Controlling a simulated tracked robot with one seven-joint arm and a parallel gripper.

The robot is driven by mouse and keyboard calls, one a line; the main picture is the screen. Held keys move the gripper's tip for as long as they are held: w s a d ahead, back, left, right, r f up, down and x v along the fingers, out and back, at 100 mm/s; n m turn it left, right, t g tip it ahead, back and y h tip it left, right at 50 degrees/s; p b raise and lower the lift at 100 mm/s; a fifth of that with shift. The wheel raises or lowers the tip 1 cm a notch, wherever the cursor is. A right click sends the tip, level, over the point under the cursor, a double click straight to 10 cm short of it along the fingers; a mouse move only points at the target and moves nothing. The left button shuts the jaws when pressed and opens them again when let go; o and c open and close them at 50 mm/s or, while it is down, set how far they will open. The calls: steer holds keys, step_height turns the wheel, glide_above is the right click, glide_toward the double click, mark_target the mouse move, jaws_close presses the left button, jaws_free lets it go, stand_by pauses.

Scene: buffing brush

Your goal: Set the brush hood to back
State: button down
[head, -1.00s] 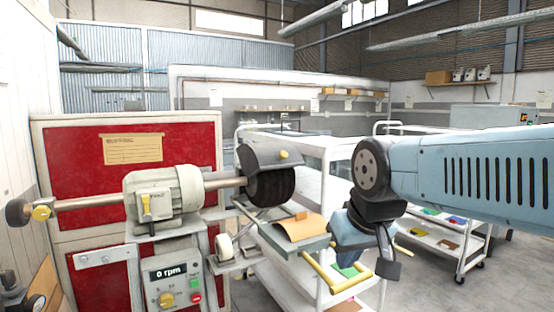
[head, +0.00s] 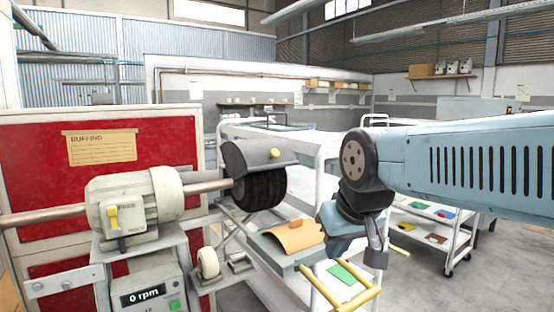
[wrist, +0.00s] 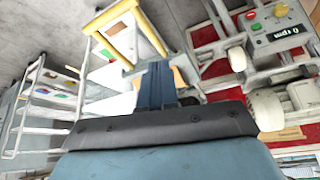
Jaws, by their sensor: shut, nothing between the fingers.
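The dark grey brush hood (head: 240,158) sits over the top of the black round brush (head: 262,190), at the right end of the motor shaft. A yellow knob (head: 275,153) is on its face. The brush shows below the hood. My gripper (head: 338,240) hangs down to the right of the brush, apart from it and lower than the hood. Its blue fingers (wrist: 157,72) look closed together and empty in the wrist view. I cannot make out the hood in the wrist view.
The pale motor (head: 130,205) stands left, above a control box reading 0 rpm (head: 145,295). A white cart (head: 440,235) with coloured pieces stands right.

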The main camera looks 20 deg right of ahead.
steer(key=w+r+m+y, duration=0.3)
steer(key=w+m+y, duration=0.5)
steer(key=w+m, duration=0.6)
steer(key=w+d+r+m+t+y, duration=0.1)
steer(key=w+d+r+m+t, duration=0.3)
steer(key=w+d+m+t, duration=0.3)
steer(key=w+d+m, duration=0.4)
steer(key=w, duration=0.1)
steer(key=shift+w+r+y, duration=0.2)
steer(key=shift+w+y, duration=0.05)
steer(key=shift+y, duration=0.15)
steer(key=shift+w+a, duration=0.1)
